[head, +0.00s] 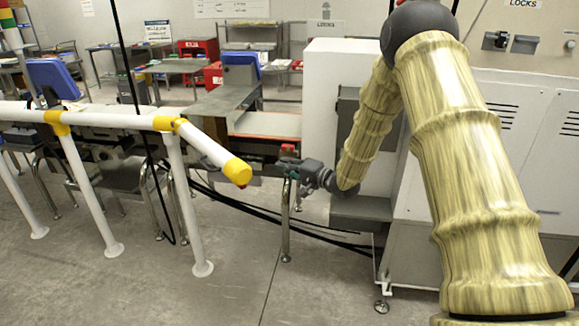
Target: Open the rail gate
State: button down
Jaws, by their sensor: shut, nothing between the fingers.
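The rail gate (208,150) is a short white tube with a yellow end cap (238,171). It extends from a yellow joint (170,124) at the top of the last white post (186,205), angled to the right and toward me. Its capped end is free in the air, left of my gripper. My gripper (285,164) is dark, shut and empty, pointing left. In the picture a small gap separates it from the cap; the depth between them is hard to judge.
The fixed white rail (100,118) runs left on several posts. Behind stands the belt machine (265,124) with a white cabinet (322,100). A black cable (128,70) hangs down in front of the rail. Open concrete floor (230,285) lies in front.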

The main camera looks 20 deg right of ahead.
jog(key=w+a+f+p, duration=0.1)
jog(key=w+a+p, duration=0.2)
jog(key=a, duration=0.3)
jog(key=shift+w+a, duration=0.3)
jog(key=shift+a, duration=0.1)
